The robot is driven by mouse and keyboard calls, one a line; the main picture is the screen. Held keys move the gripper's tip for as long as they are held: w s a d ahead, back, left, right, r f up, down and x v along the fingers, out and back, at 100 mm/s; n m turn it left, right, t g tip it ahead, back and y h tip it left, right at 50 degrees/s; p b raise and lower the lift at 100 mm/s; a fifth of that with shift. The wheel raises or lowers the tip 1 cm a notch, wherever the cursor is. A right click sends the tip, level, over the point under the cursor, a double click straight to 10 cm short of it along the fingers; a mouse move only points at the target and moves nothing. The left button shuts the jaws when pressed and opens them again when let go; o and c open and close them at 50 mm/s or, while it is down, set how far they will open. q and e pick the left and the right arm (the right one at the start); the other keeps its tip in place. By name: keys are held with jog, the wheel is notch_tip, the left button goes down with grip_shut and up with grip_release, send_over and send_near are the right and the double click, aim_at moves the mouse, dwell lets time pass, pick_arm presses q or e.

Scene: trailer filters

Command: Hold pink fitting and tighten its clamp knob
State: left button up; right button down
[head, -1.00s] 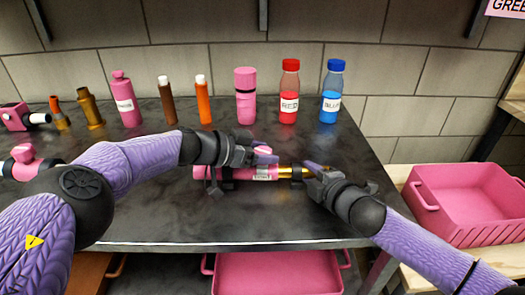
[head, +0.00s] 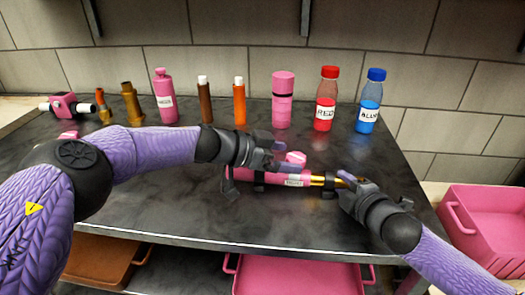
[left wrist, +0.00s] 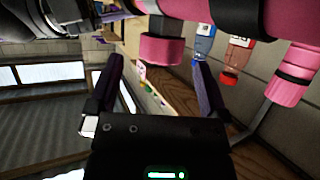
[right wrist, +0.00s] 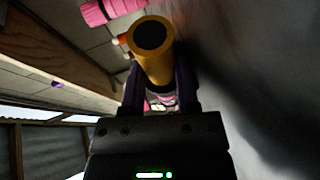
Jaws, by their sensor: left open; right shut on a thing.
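The pink fitting (head: 275,179) lies along the front of the dark table, with a label and a brass tube (head: 318,181) at its right end. Its pink clamp knob (head: 296,157) sticks up on top. My left gripper (head: 283,165) is open beside the knob. In the left wrist view, the knob (left wrist: 162,48) shows between and beyond the spread fingers, and I see no contact. My right gripper (head: 345,180) is shut on the brass end of the fitting. In the right wrist view, the brass end (right wrist: 153,55) sits between the fingers.
Behind stand a pink bottle (head: 164,95), brown and orange tubes, a pink canister (head: 282,100), a red bottle (head: 325,98) and a blue bottle (head: 370,100). Brass parts and another pink fitting (head: 66,105) are at back left. A pink crate (head: 475,230) is at right.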

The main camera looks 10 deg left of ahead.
pick_arm(q)
jog(key=v, duration=0.9)
